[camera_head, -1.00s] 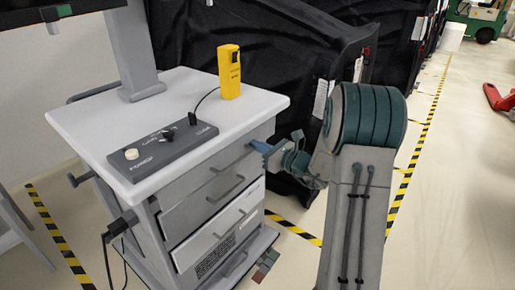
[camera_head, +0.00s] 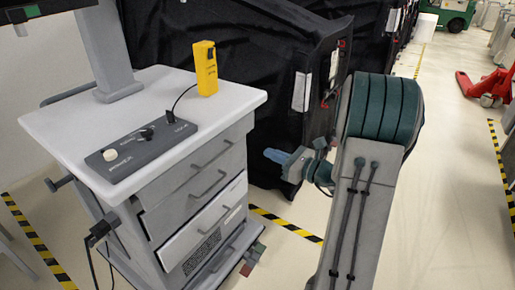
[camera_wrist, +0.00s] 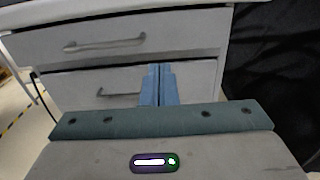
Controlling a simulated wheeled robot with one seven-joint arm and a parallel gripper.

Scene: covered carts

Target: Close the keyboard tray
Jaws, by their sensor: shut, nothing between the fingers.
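The grey cart with a white top (camera_head: 150,85) stands on the left in the head view. Its front has several stacked fronts with bar handles. A pale-fronted one (camera_head: 190,243) low on the cart looks slightly pulled out. I cannot tell for certain which front is the keyboard tray. My gripper (camera_head: 268,154) is shut and empty, its blue fingers pointing left toward the cart front, with a gap to it. In the wrist view the shut fingers (camera_wrist: 158,68) stand before an upper front (camera_wrist: 130,36) and a lower front (camera_wrist: 85,86), both with handles; contact is not visible.
On the cart top are a yellow handheld device (camera_head: 206,68), a dark control box (camera_head: 140,150) and a monitor post (camera_head: 112,50). Black-covered carts (camera_head: 265,60) stand behind. Open floor (camera_head: 440,190) lies to the right, with a red pallet jack (camera_head: 487,88) farther back.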

